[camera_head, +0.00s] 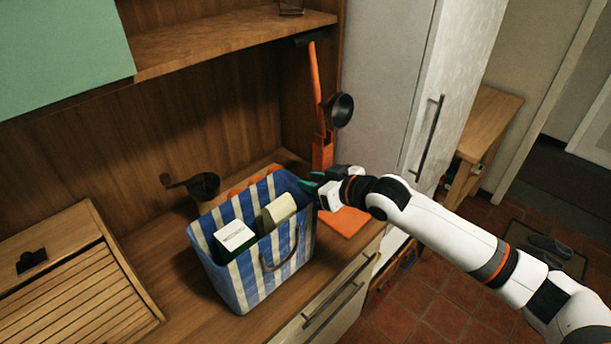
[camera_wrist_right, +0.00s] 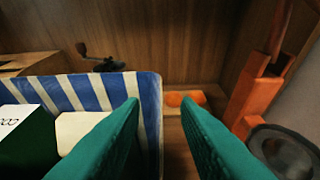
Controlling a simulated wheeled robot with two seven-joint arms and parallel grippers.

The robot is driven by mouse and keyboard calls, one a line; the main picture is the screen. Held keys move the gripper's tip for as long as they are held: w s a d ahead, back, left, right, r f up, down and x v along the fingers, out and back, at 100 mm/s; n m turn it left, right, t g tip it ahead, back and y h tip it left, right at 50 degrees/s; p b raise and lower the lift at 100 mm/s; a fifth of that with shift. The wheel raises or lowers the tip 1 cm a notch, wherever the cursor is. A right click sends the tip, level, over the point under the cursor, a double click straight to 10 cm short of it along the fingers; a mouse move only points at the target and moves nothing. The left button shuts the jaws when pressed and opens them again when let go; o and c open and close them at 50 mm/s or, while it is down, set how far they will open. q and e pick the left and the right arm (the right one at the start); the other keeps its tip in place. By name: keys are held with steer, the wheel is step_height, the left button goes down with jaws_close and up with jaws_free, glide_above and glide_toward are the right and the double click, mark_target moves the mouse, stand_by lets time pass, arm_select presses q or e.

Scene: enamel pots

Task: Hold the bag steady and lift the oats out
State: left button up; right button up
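The blue and white striped bag (camera_head: 240,280) stands open on the wooden counter; its rim also shows in the right wrist view (camera_wrist_right: 148,95). Inside are a dark green box with a white printed top (camera_head: 234,235) and a cream, rounded container (camera_head: 280,209). I cannot tell from the labels which one is the oats. My right gripper (camera_head: 313,181) is at the bag's right rim, its teal fingers apart. In the right wrist view the bag's right edge lies between the fingers (camera_wrist_right: 160,120); contact cannot be told. My left gripper is out of view.
A dark pan or grinder with a handle (camera_head: 204,186) stands behind the bag. A slatted wooden bread box (camera_head: 75,285) is at the left, and a shelf (camera_head: 230,42) overhangs the back.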

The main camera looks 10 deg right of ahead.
steer(key=shift+x, duration=1.5)
jaws_close()
